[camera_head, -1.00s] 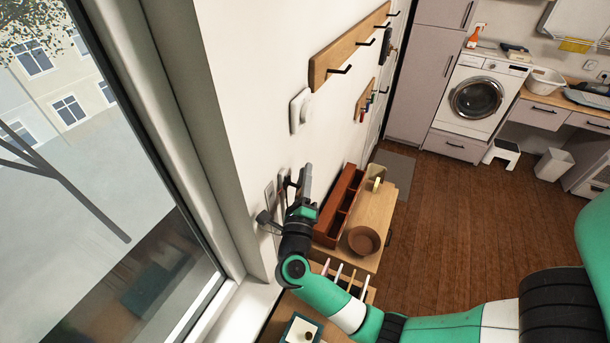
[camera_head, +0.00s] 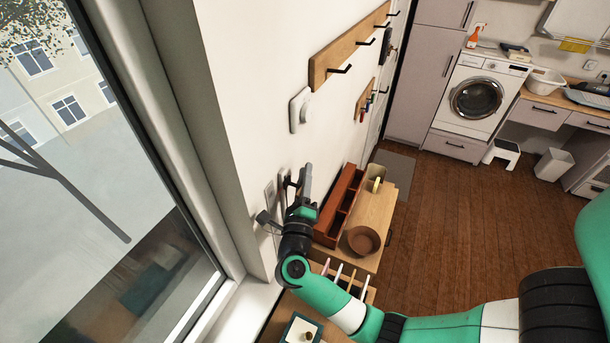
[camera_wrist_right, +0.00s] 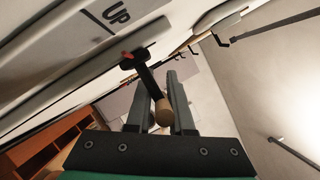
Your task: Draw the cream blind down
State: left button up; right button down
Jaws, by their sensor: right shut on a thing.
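The cream blind is not visible; the window (camera_head: 70,150) at the left shows bare glass. A pale wall plate (camera_wrist_right: 75,40) marked "UP" fills the upper left of the right wrist view; in the head view a plate (camera_head: 269,194) shows beside my right gripper. A black lever (camera_wrist_right: 146,78) with a red mark at its base and a wooden knob (camera_wrist_right: 163,113) extends from the plate. My right gripper (camera_wrist_right: 158,88) is shut on this lever, with a finger on each side. In the head view my right gripper (camera_head: 304,183) is against the wall. My left gripper is out of view.
A wooden cabinet (camera_head: 376,215) with a red-brown tray (camera_head: 341,205) and a brown bowl (camera_head: 363,240) stands just right of my right gripper. A hook rail (camera_head: 345,50) and a white wall device (camera_head: 300,110) are above. Wooden floor (camera_head: 460,220) is open to the right.

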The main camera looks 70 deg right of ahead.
notch_tip(320, 180, down, 26)
jog(key=b, duration=2)
jog(key=shift+b, duration=0.35)
jog(key=c, duration=0.8)
grip_release()
jog(key=shift+a, duration=0.15)
jog(key=b+v, duration=0.1)
jog(key=v, duration=1)
jog(key=shift+a, duration=0.2)
jog(key=shift+o, duration=0.2)
jog(key=shift+s, duration=0.1)
